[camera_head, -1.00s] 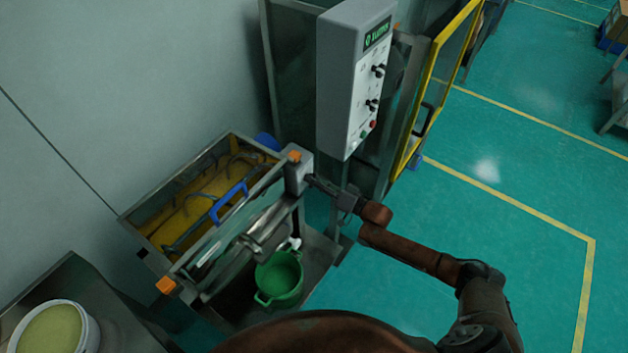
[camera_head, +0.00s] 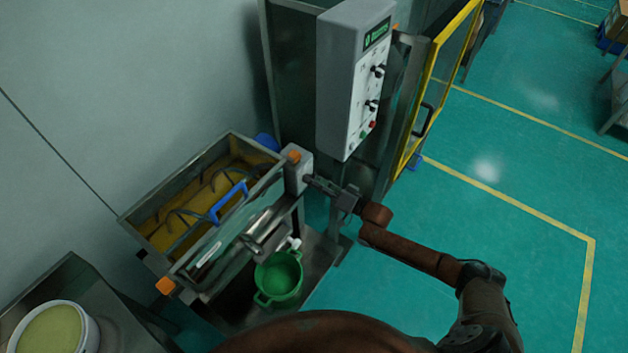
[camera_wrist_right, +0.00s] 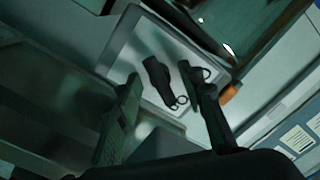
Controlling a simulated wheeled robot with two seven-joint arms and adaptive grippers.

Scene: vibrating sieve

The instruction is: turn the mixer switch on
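The mixer (camera_head: 205,205) is a metal trough with yellow contents, curved paddles and a blue handle bar, at left centre in the head view. A grey box (camera_head: 296,172) stands at its right end. My right gripper (camera_head: 312,181) is at this box's right side. In the right wrist view, a pale panel (camera_wrist_right: 125,62) carries a black switch (camera_wrist_right: 157,78), with a similar dark shape beside it that may be its shadow or a second part. My right gripper's fingers are apart, one on each side of the switch; contact cannot be told. My left gripper is out of view.
A grey control box (camera_head: 345,80) with knobs and buttons hangs above right, near a yellow-framed door (camera_head: 432,85). A green pot (camera_head: 279,275) stands below the mixer. A white bucket (camera_head: 58,330) is at lower left.

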